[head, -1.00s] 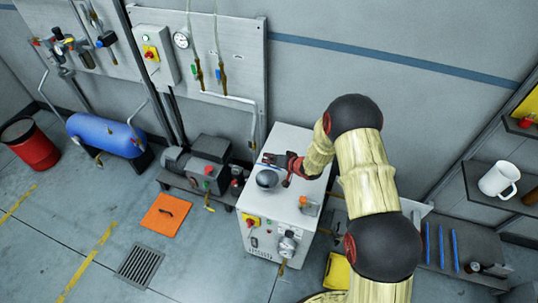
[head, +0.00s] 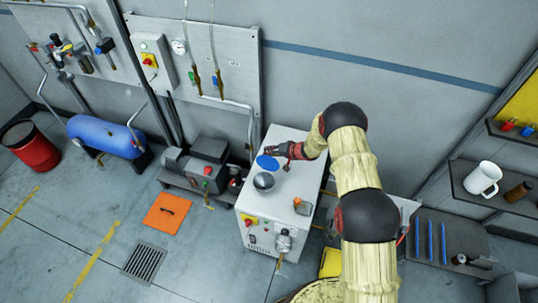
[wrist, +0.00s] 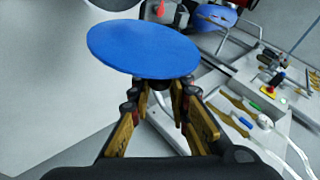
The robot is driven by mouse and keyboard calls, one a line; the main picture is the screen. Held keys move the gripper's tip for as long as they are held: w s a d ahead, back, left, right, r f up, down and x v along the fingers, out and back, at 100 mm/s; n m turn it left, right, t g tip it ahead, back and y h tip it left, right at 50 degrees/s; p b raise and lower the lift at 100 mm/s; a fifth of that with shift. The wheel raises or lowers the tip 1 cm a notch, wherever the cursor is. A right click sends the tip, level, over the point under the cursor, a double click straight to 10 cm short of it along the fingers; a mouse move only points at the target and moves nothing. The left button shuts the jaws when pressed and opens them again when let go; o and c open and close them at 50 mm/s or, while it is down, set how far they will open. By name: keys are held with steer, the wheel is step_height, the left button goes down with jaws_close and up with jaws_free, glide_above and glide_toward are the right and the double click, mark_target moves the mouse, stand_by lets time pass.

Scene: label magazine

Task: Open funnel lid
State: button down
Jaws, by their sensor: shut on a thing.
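The funnel (head: 264,181) is a dark grey round bowl on top of the white cabinet (head: 291,176). Its mouth faces up and is uncovered. The blue round lid (head: 268,162) shows just behind the funnel in the head view. In the wrist view the lid (wrist: 143,46) is a broad blue disc in front of my fingers. My gripper (head: 282,150) is at the lid's right back edge. In the wrist view my gripper (wrist: 160,84) has its fingertips together at the lid's near edge, shut on it. The fingertips' exact contact is partly hidden by the disc.
The cabinet carries an orange-grey part (head: 301,205) at its right. A motor unit (head: 205,160) stands to its left, an orange floor plate (head: 167,211) farther left. A wall panel with pipes (head: 205,75) rises behind. A shelf with a white mug (head: 482,178) is at the right.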

steer(key=shift+w+d+f, duration=0.1)
steer(key=shift+d+f, duration=0.2)
steer(key=shift+f, duration=0.4)
steer(key=shift+s+f, duration=0.2)
steer(key=shift+f, duration=0.05)
steer(key=c, duration=2)
jaws_free()
steer(key=shift+d, duration=0.1)
steer(key=shift+o, duration=1.3)
steer(key=shift+w, duration=0.1)
steer(key=shift+w+r, duration=0.1)
steer(key=shift+r, duration=0.05)
steer(key=shift+w+r, duration=0.2)
steer(key=shift+r, duration=0.1)
